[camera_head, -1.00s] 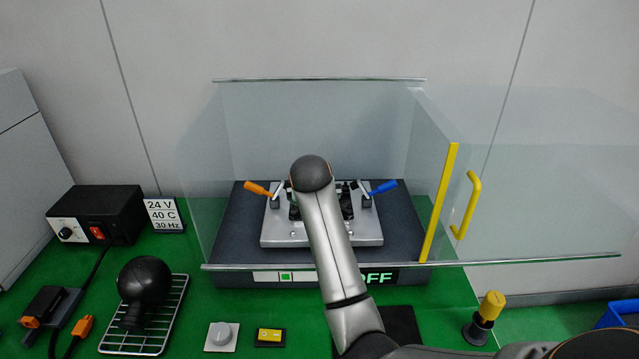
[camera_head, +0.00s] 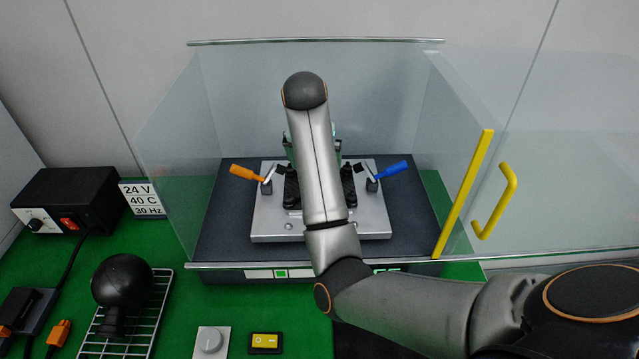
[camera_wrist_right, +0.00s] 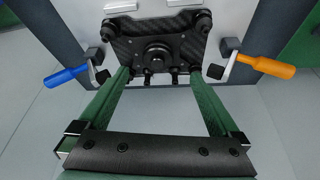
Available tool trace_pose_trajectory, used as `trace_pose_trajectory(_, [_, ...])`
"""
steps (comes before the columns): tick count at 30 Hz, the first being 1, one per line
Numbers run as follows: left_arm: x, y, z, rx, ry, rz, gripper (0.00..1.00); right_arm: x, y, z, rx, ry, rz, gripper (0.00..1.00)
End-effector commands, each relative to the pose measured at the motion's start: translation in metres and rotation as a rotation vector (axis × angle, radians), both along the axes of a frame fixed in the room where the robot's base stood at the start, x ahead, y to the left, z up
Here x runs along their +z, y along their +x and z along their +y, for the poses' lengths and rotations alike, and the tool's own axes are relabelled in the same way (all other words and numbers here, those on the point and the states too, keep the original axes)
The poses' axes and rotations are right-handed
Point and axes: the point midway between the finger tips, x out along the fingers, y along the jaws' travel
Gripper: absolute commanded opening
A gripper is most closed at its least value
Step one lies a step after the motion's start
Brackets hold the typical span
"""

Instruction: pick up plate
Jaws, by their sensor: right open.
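The plate looks to be the black carbon-fibre plate (camera_wrist_right: 184,46) in the right wrist view, with a round dark part in its middle. It sits over a silver fixture (camera_head: 268,225) between a clamp with an orange handle (camera_head: 246,173) and one with a blue handle (camera_head: 389,172). My right gripper (camera_wrist_right: 160,75) has two green fingers spread apart, nothing held. Their tips lie near the plate's lower left and right sides; I cannot tell if they touch. In the head view my right arm hides most of the plate and gripper. My left gripper is not in view.
A glass enclosure surrounds the fixture, with a yellow-edged panel (camera_head: 464,195) and yellow handle (camera_head: 497,200) at right. On the green mat stand a black power box (camera_head: 85,195), a black ball-shaped thing (camera_head: 122,280) on a wire rack (camera_head: 158,308) and a yellow switch (camera_head: 264,342).

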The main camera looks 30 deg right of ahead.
Motion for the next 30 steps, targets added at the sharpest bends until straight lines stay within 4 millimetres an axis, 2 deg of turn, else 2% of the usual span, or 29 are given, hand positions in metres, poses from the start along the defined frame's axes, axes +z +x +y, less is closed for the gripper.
trace_pose_trajectory(3, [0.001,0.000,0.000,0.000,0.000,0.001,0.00,-0.015,0.005,-0.005,-0.001,-0.001,0.002,0.99])
trace_pose_trajectory(10, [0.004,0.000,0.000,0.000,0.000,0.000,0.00,-0.031,0.009,-0.011,0.000,-0.001,0.001,0.99])
trace_pose_trajectory(18, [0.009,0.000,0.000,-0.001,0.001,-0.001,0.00,-0.065,0.019,-0.024,0.000,-0.001,0.000,0.99])
trace_pose_trajectory(27, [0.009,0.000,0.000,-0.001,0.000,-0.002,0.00,-0.070,0.021,-0.025,0.000,-0.001,-0.003,0.99])
trace_pose_trajectory(30, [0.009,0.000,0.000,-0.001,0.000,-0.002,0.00,-0.070,0.021,-0.025,0.000,-0.001,-0.003,0.89])
